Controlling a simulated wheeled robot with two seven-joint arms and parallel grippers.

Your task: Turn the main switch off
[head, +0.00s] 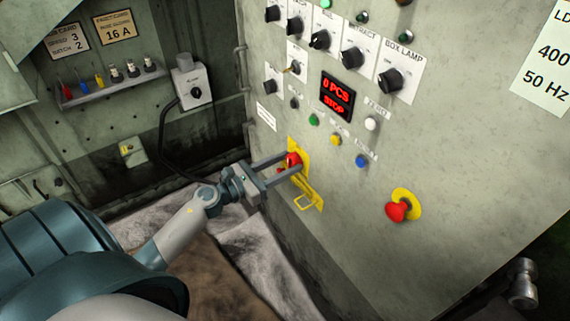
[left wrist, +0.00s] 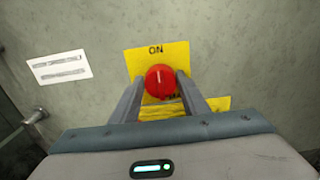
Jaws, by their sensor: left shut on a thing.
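The main switch is a red knob (head: 293,159) on a yellow plate (head: 316,200) low on the left part of the control panel. In the left wrist view the red knob (left wrist: 160,81) has a pale mark pointing up, towards the word ON on its yellow plate (left wrist: 142,58). My left gripper (head: 289,167) is shut on the red knob, with one finger on each side of it. It also shows in the left wrist view (left wrist: 160,88). The lower part of the plate is partly hidden by the fingers. My right gripper is not in view.
A red mushroom button (head: 397,211) on a yellow disc sits to the right. Above are a red display (head: 337,96) reading 0 PCS STOP, several black knobs and coloured buttons. A grey box with a cable (head: 191,85) stands on the left wall.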

